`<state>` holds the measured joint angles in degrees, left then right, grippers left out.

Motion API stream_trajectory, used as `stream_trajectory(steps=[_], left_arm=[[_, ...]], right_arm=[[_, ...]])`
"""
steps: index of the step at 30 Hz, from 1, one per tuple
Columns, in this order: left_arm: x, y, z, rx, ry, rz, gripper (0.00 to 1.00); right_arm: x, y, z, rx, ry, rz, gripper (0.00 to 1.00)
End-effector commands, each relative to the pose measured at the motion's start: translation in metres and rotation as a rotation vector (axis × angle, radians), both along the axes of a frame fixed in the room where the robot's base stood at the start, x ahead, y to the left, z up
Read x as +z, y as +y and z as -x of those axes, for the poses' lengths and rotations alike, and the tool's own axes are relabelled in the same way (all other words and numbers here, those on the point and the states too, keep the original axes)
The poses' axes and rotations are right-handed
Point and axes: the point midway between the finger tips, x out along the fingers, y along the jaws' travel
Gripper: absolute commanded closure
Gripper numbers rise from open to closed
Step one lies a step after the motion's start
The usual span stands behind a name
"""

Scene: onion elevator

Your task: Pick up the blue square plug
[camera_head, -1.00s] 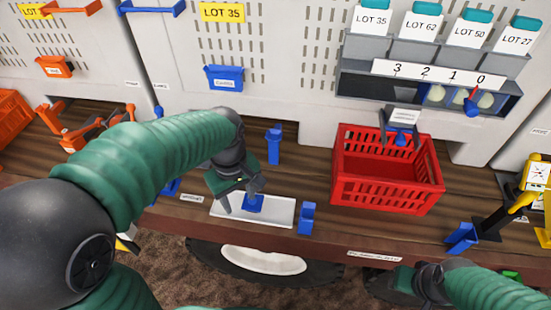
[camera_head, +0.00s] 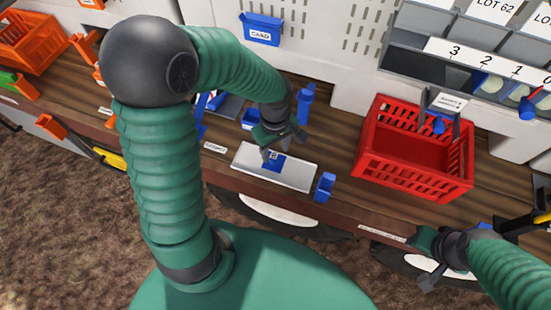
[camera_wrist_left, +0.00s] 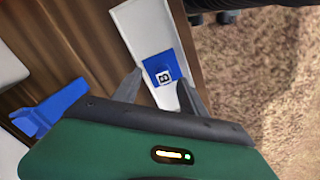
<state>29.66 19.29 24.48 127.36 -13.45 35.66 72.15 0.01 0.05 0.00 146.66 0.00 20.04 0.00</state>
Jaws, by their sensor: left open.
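The blue square plug (camera_head: 275,161) lies on a white tray (camera_head: 300,175) near the bench's front edge. In the left wrist view the plug (camera_wrist_left: 162,69) shows a white-and-black mark on its top, and the white tray (camera_wrist_left: 140,22) runs under it. My left gripper (camera_head: 283,150) is right over the plug in the head view. In the left wrist view its two fingers (camera_wrist_left: 160,90) are apart, with the plug between and just beyond their tips. It holds nothing. My right gripper (camera_head: 432,265) is low at the right, by the bench's front edge; its jaw state is unclear.
A red crate (camera_head: 415,185) stands right of the tray. A blue upright block (camera_head: 325,186) is at the tray's right end, and another blue piece (camera_head: 305,102) stands behind it. A blue card box (camera_head: 261,28) hangs on the panel. Orange bins are at the far left.

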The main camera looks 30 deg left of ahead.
Motion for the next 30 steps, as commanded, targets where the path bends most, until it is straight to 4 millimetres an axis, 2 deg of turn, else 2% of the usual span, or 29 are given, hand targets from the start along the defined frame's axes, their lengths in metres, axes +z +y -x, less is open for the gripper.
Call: stream_trajectory(steps=[2, 6, 13, 24, 25, 30], left_arm=[[-0.013, -0.002, 0.002, -0.002, 0.007, 0.003, 0.5], [-0.035, -0.002, 0.001, -0.002, 0.004, 0.001, 0.5], [-0.038, -0.002, -0.001, -0.001, 0.001, -0.002, 0.5], [-0.038, -0.001, 0.0, -0.001, 0.001, -0.001, 0.97], [-0.038, -0.001, 0.0, -0.001, 0.001, -0.001, 1.0], [-0.038, -0.001, -0.001, -0.001, 0.001, -0.002, 1.0]], right_arm=[[0.007, 0.0, 0.0, 0.0, -0.001, 0.0, 0.64], [0.006, 0.0, 0.0, 0.0, 0.0, 0.0, 0.64], [0.005, 0.0, 0.0, 0.0, 0.0, 0.0, 0.64], [0.005, 0.0, 0.0, 0.0, 0.0, 0.0, 0.64], [0.005, 0.0, 0.0, 0.0, 0.0, 0.0, 0.64], [0.005, 0.0, 0.0, 0.0, 0.0, 0.0, 0.64]])
